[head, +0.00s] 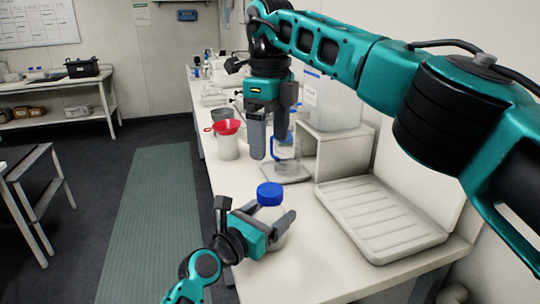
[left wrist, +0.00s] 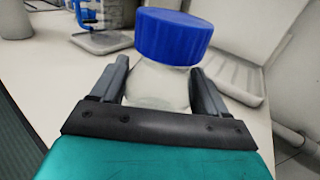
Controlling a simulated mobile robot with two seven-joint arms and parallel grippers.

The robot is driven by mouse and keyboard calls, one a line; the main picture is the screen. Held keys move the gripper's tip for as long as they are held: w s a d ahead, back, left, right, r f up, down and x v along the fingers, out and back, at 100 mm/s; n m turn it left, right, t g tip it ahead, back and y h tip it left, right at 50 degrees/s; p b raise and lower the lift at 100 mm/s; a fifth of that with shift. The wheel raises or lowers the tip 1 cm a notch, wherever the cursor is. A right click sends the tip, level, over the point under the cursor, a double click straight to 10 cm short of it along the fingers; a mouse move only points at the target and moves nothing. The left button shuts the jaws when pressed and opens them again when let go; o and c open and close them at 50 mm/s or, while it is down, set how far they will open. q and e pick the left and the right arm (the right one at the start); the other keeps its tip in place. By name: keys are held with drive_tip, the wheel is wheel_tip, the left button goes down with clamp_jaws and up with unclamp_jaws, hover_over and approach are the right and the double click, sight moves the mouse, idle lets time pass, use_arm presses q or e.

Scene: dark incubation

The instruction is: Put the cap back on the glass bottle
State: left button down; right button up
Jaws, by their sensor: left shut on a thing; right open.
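The glass bottle (head: 274,214) stands on the white bench near its front left edge, between the fingers of my left gripper (head: 267,219). In the left wrist view my left gripper (left wrist: 160,82) is shut on the clear bottle (left wrist: 157,86), one finger on each side. The blue cap (head: 270,194) is on top of the bottle; it also shows in the left wrist view (left wrist: 172,37). I cannot tell whether it is screwed tight. My right gripper (head: 269,146) is open and empty, fingers pointing down, above and behind the cap.
A white ribbed tray (head: 425,238) lies on the bench at right. Behind are a glass vessel with a blue handle (head: 285,153) on a grey base, a white jug with a red funnel (head: 227,137) and a large clear container (head: 335,98). The bench front is clear.

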drive_tip(key=shift+r, duration=0.45)
use_arm(q)
unclamp_jaws()
drive_tip(key=p+v, duration=0.1)
drive_tip(key=v, duration=1.2)
use_arm(e)
drive_tip(key=shift+r, duration=0.45)
use_arm(q)
drive_tip(key=shift+w, duration=0.1)
